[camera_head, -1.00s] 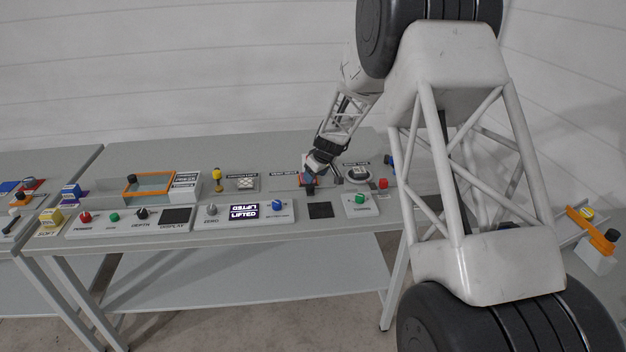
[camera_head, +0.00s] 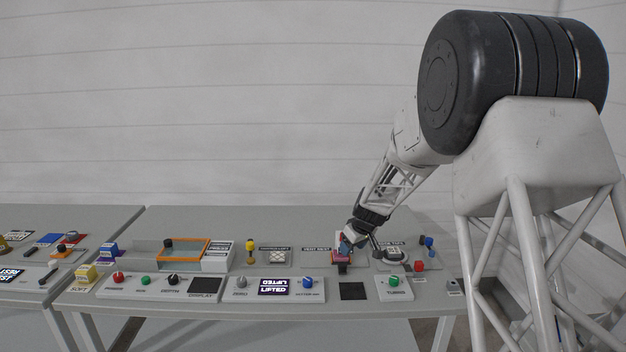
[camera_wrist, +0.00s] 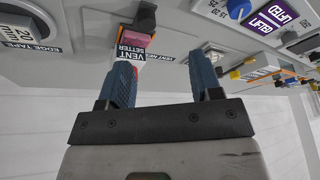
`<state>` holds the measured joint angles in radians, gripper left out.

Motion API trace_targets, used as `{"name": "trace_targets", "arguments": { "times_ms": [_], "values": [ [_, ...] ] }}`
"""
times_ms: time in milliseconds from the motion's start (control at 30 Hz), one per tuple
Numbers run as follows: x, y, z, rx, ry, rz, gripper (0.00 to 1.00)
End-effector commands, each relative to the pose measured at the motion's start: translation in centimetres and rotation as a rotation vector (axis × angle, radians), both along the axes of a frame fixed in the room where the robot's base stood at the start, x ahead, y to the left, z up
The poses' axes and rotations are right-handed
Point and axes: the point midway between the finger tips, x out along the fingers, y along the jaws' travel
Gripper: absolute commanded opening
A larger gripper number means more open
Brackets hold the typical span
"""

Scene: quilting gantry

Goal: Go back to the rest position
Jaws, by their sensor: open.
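My gripper (camera_head: 345,241) is at the right part of the table, low over the panel by a red and dark block. In the wrist view my gripper (camera_wrist: 165,85) shows two blue fingers spread apart with nothing between them. The block, labelled "VENT SETTER" (camera_wrist: 133,52), has a pink top and lies just beyond the left finger. It also shows in the head view (camera_head: 342,262) just below the fingers, partly hidden by them. I cannot tell from these views whether a finger touches it.
The grey table (camera_head: 190,225) holds a display reading "LIFTED" (camera_head: 273,286), a blue knob (camera_head: 308,283), an orange frame (camera_head: 184,250), a yellow-topped post (camera_head: 251,250) and a green button (camera_head: 394,281). A round device (camera_head: 394,254) stands right of my gripper. The space above the table is clear.

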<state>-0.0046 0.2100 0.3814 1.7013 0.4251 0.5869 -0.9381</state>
Motion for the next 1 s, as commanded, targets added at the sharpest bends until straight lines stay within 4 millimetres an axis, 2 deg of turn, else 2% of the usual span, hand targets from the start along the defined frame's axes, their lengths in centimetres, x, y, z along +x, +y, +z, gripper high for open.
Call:
{"name": "trace_targets", "arguments": {
  "times_ms": [100, 400, 800, 1000],
  "values": [
    [-2.8, -0.2, 2.8, 0.001, 0.009, -0.026, 0.59],
    [-10.0, -0.7, 8.6, 0.003, 0.038, -0.103, 0.59],
    [-20.5, -1.5, 14.4, -0.002, 0.073, -0.212, 0.59],
    [-26.0, -1.9, 16.3, -0.01, 0.09, -0.27, 0.59]
  ]
}}
